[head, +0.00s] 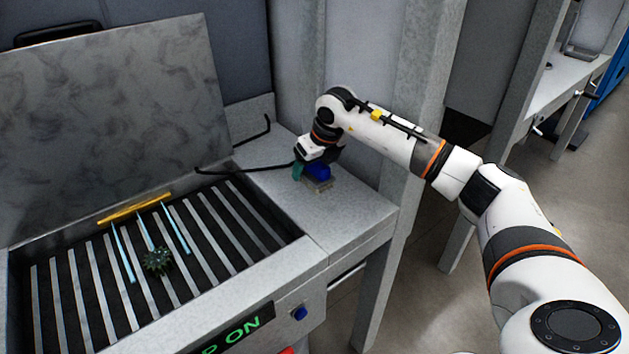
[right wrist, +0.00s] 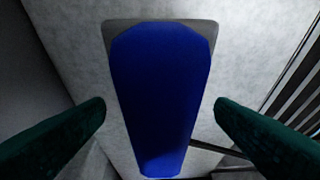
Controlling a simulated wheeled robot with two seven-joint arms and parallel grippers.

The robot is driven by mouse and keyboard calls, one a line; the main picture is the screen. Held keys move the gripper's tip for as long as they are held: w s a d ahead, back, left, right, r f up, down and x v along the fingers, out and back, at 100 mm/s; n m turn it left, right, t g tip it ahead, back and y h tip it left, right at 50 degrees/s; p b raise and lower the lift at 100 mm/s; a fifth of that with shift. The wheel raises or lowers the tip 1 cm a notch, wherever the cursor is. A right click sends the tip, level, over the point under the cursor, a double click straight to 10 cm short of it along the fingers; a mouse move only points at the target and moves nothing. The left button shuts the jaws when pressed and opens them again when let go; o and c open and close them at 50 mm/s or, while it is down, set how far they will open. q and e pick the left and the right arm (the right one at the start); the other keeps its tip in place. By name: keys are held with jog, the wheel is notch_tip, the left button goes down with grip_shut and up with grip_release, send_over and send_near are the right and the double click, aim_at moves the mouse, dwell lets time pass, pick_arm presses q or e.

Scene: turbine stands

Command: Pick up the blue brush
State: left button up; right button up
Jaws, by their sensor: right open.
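The blue brush (head: 319,172) sits on the grey side surface to the right of the slatted bed in the head view. Its blue top (right wrist: 160,95) fills the middle of the right wrist view, with a grey base edge around its far end. My right gripper (head: 307,172) is at the brush, reaching down from above. In the right wrist view its two green fingers (right wrist: 160,125) are apart, one on each side of the brush, with a gap to it on both sides. My left gripper is not in view.
The slatted bed (head: 90,262) holds a yellow bar (head: 134,208) with light blue strips and a dark green spiky part (head: 157,261). A raised grey lid (head: 110,120) stands behind it. A black bent rod (head: 235,171) lies near the brush. The side surface's front (head: 350,220) is clear.

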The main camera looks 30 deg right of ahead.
jog(key=shift+f, duration=0.45)
dwell(0.6)
jog(key=shift+w, duration=0.1)
jog(key=c, duration=1.1)
